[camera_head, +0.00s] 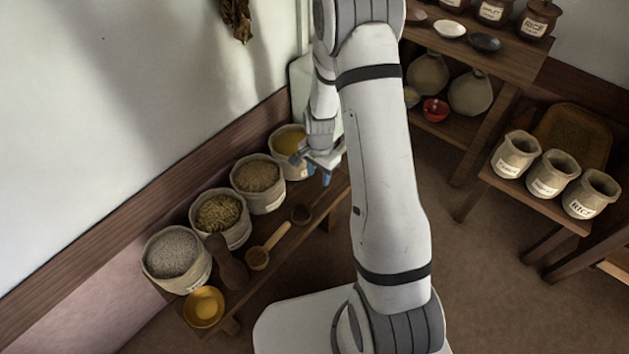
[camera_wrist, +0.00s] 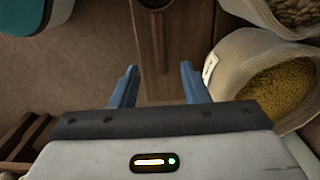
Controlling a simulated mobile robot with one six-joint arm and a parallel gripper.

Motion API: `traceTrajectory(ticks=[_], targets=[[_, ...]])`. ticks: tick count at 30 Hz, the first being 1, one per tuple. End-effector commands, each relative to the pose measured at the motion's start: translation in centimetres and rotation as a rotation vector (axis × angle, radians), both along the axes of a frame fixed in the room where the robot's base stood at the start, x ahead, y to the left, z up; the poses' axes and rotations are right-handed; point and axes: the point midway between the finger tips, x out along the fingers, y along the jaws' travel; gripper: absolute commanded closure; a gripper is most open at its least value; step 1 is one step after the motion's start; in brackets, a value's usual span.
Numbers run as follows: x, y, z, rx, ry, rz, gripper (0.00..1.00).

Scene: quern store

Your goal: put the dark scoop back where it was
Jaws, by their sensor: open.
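A dark scoop (camera_head: 301,215) lies on the low wooden bench beside the sacks, its round bowl showing in the head view. In the wrist view its bowl (camera_wrist: 153,3) is cut by the top edge, and a dark handle (camera_wrist: 153,45) runs down from it between my fingers. My gripper (camera_head: 312,170) is open, above the far end of the bench. It also shows in the wrist view (camera_wrist: 157,70), with its blue fingertips apart on either side of the handle. I cannot tell how far above the handle they are.
Several open sacks stand along the wall, one with yellow grain (camera_head: 290,140). A light-handled scoop (camera_head: 258,257), a dark wooden tool (camera_head: 228,262) and a yellow bowl (camera_head: 204,307) are on the near bench. Floor between is clear.

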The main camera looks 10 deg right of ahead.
Motion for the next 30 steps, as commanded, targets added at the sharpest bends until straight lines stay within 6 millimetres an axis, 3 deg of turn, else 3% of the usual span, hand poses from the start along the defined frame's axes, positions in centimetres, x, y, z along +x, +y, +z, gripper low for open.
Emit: traceTrajectory(ticks=[1, 10, 14, 21, 27, 30], targets=[[0.0, 0.0, 1.3, 0.000, -0.003, 0.000, 0.59], [-0.3, 0.0, 4.5, 0.000, -0.007, 0.029, 0.59], [-1.6, 0.0, 8.7, -0.001, -0.024, 0.130, 0.59], [-7.1, 0.1, 18.1, -0.011, -0.059, 0.420, 0.59], [-13.2, 0.1, 23.8, -0.028, -0.083, 0.660, 0.59], [-16.2, 0.1, 25.6, -0.036, -0.092, 0.768, 0.59]])
